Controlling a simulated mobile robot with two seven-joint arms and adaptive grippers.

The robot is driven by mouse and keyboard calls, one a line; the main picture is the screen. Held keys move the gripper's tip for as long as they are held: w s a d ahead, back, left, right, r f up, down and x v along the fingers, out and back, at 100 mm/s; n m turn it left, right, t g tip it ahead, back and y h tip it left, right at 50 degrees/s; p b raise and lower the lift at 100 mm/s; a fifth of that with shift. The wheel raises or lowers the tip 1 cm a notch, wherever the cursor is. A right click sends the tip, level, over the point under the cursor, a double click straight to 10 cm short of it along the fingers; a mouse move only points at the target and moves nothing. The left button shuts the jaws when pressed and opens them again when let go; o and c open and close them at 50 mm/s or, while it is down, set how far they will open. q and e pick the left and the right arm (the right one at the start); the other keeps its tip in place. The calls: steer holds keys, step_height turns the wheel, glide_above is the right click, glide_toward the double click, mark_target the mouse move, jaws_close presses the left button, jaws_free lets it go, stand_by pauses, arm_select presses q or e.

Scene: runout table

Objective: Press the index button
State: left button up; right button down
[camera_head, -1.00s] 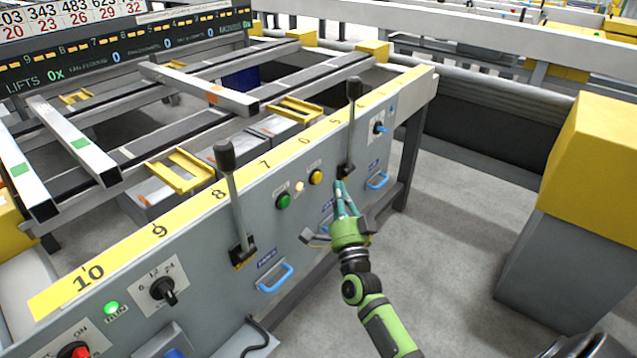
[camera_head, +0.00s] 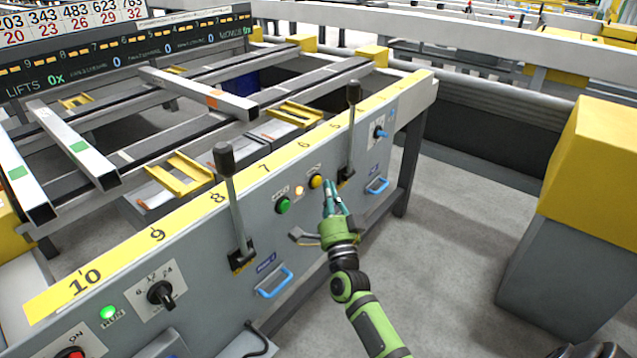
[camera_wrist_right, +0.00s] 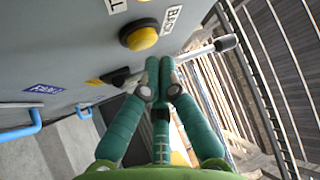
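A yellow push button (camera_head: 317,181) sits on the grey front panel (camera_head: 218,285) below the numbered yellow strip, with a green push button (camera_head: 283,205) to its left. Small labels stand above both, too small to read surely, so I cannot tell which one is the index button. My right gripper (camera_head: 331,187) is just right of the yellow button, fingers together and holding nothing. In the right wrist view the yellow button (camera_wrist_right: 141,36) is up and left of the closed fingertips (camera_wrist_right: 160,63), with a visible gap. My left gripper is not in view.
A small amber lamp (camera_head: 299,190) glows between the buttons. Black-knobbed levers stand left (camera_head: 232,200) and right (camera_head: 350,130) of them. Blue handles (camera_head: 273,282) stick out lower down. A yellow-topped grey block (camera_head: 588,170) stands at right, with clear floor between.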

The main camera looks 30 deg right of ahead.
steer(key=shift+w, duration=0.1)
stand_by(0.7)
steer(key=shift+w+a, duration=0.15)
steer(key=shift+w, duration=0.15)
